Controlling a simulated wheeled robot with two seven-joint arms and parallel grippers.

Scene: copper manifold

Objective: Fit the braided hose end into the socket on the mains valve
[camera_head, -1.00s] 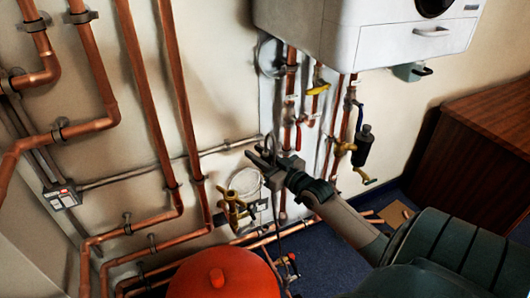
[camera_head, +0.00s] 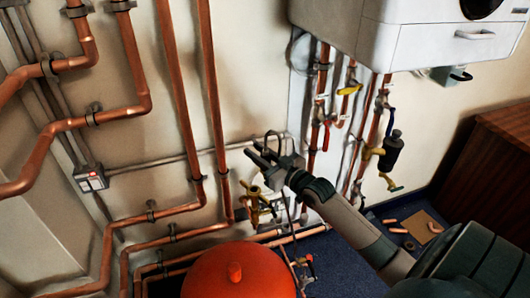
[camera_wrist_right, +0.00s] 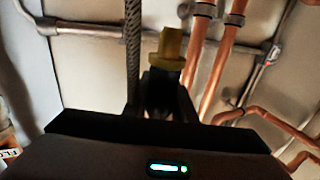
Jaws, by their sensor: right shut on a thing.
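My right gripper (camera_head: 262,157) is shut on what looks like the braided hose's end, in front of the wall. In the right wrist view, a brass tip on a dark collar (camera_wrist_right: 171,46) stands up between the fingers. The grey braided hose (camera_wrist_right: 132,45) runs upright just left of it. My left gripper is not in view.
A red rounded tank (camera_head: 235,272) stands below the valve. Copper pipes (camera_head: 180,100) run down the left wall. A white boiler (camera_head: 400,35) hangs upper right, with valves and a dark filter (camera_head: 391,150) beneath. A wooden cabinet (camera_head: 490,165) stands at the right.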

